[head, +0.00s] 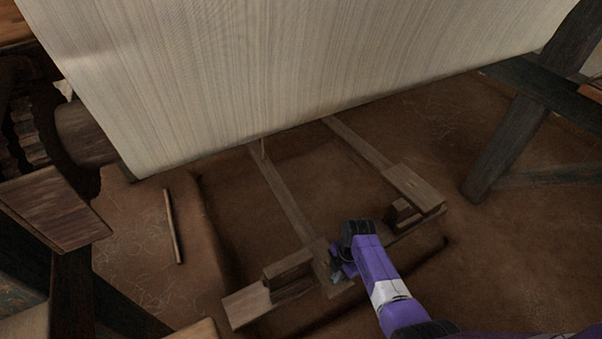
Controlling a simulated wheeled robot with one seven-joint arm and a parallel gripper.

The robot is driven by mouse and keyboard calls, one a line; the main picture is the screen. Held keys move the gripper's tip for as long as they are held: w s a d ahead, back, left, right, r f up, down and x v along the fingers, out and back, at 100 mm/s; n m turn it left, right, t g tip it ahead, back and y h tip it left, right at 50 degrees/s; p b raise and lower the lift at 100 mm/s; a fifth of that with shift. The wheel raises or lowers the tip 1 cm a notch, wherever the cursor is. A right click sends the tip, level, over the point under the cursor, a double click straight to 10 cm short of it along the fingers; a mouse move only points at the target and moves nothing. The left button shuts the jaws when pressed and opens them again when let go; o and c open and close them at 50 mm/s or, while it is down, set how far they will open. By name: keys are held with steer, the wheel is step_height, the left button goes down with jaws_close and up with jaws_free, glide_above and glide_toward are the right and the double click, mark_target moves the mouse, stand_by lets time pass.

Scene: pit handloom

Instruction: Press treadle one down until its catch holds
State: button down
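Two long wooden treadles run from under the cloth toward me in the pit. The left treadle (285,198) ends close to my gripper; the right treadle (360,143) ends at a wide wooden pad (413,184). I cannot tell by any mark which is treadle one. My gripper (338,274), on the purple arm, points down at the near end of the left treadle and seems to touch or nearly touch it. Its fingers are mostly hidden by the wrist. A wooden block (288,268) beside the left treadle may be its catch; whether it holds cannot be seen.
A wide sheet of pale striped cloth or warp (290,70) hangs above the treadles' far ends. A thin stick (173,226) lies on the earth floor at left. Dark loom posts stand at left and right (505,145). The pit floor to the right is clear.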

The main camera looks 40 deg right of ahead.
steer(key=shift+s+a, duration=0.1)
steer(key=shift+s, duration=0.15)
step_height(320, 180, up, 16)
steer(key=p, duration=1.5)
steer(key=shift+w+r+p, duration=0.15)
steer(key=shift+w+p, duration=0.05)
steer(key=shift+p, duration=0.15)
